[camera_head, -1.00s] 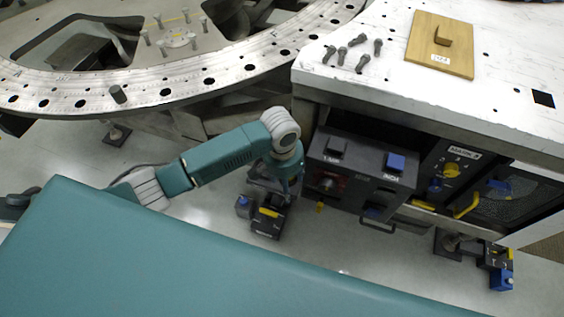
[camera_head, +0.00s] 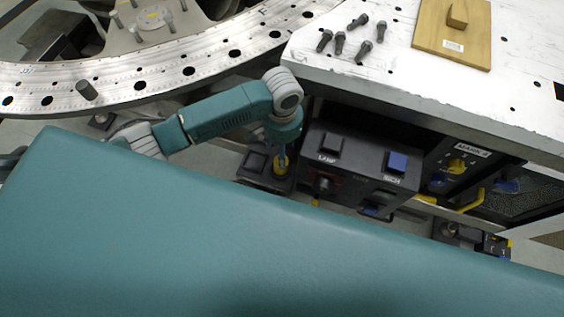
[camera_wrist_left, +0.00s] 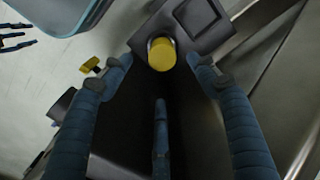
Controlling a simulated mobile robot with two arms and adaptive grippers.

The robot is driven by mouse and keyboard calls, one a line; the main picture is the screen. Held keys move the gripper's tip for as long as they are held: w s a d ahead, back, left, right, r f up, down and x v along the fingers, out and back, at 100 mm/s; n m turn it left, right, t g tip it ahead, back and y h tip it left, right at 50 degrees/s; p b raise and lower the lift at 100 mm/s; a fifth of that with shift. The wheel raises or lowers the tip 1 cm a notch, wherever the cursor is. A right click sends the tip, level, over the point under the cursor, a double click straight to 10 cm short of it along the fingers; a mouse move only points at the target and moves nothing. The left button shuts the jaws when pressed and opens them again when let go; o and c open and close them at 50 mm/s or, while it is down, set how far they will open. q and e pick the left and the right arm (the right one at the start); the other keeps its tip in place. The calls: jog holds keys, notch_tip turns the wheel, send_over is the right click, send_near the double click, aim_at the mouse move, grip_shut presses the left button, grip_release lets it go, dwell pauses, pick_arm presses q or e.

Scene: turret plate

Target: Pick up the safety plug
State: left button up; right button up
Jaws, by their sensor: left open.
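A yellow round plug-like piece (camera_wrist_left: 162,54), which I take for the safety plug, stands on a dark panel in the left wrist view. In the head view yellow shows at the same place (camera_head: 281,162), partly behind my left gripper. My left gripper (camera_wrist_left: 160,80) is open. Its two upper fingers are on either side of the yellow piece and its third finger is below; none visibly grips it. In the head view the left gripper (camera_head: 283,152) points down beside the dark control box and its fingertips are mostly hidden. Dark fingers (camera_wrist_left: 14,36), probably my right gripper, show at the left wrist view's edge.
A dark control box (camera_head: 350,160) with a red knob and blue switch stands right of the left gripper. A yellow key-like piece (camera_wrist_left: 90,66) is left of the left finger. A worktable (camera_head: 400,85) carries bolts (camera_head: 365,18) and a wooden board (camera_head: 425,35).

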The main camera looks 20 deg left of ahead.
aim_at(279, 173)
pick_arm(q)
jog(key=shift+f, duration=1.3)
jog(key=f, duration=0.3)
jog(key=shift+a+f, duration=0.2)
jog(key=shift+f, duration=0.7)
jog(key=shift+c, duration=0.8)
grip_shut()
pick_arm(e)
jog(key=shift+s+d+f, duration=0.1)
jog(key=shift+s+d, duration=0.05)
jog(key=shift+d, duration=0.15)
